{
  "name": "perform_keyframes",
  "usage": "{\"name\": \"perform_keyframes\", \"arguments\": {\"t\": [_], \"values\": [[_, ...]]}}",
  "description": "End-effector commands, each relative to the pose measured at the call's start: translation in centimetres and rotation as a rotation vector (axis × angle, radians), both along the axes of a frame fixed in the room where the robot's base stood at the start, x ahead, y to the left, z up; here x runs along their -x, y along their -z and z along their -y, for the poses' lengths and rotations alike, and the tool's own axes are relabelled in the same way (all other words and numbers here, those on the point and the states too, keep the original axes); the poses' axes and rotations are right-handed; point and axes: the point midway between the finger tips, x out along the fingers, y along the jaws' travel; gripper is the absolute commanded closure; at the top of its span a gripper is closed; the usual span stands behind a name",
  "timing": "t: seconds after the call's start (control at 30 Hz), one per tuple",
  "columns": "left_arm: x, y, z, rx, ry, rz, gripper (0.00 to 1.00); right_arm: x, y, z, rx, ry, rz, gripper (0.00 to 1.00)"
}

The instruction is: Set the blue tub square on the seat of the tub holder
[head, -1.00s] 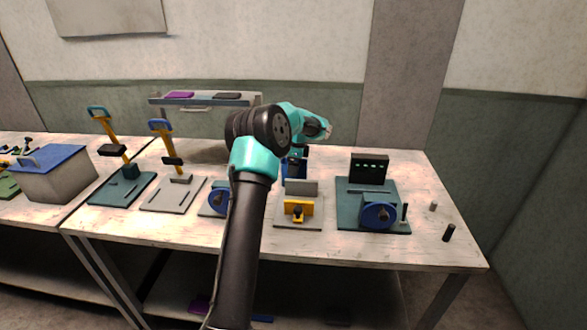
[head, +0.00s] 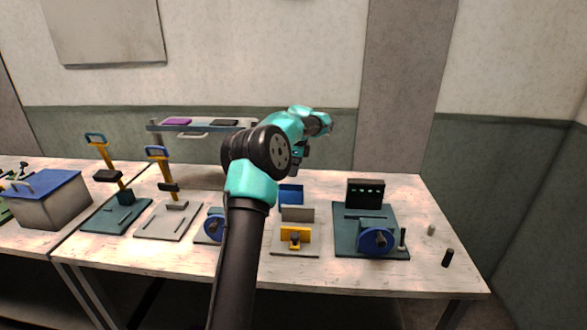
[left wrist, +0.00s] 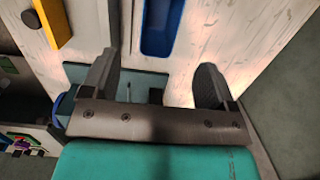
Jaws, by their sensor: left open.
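The blue tub (head: 291,193) stands on the table behind a small grey upright plate. Part of it also shows at the top of the left wrist view (left wrist: 160,26). A fixture with a yellow block and a grey upright (head: 296,240) stands just in front of the tub; I cannot tell for certain whether it is the tub holder. My left gripper (left wrist: 157,72) is open and empty, with its two dark fingers apart and the tub beyond them. In the head view its fingers are mostly hidden by my arm. My right gripper is not in view.
A teal fixture with a blue wheel (head: 376,240) stands to the right, with two small pegs beside it. Lever fixtures (head: 168,216) and a blue-lidded box (head: 50,200) are on the left. A raised shelf (head: 200,126) is at the back. The back right tabletop is clear.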

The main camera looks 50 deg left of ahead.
Motion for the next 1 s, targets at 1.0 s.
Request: {"name": "perform_keyframes", "arguments": {"t": [1.0], "values": [[-3.8, -6.0, 3.9, -0.209, -0.002, -0.179, 0.15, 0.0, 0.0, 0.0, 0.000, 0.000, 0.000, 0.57]]}}
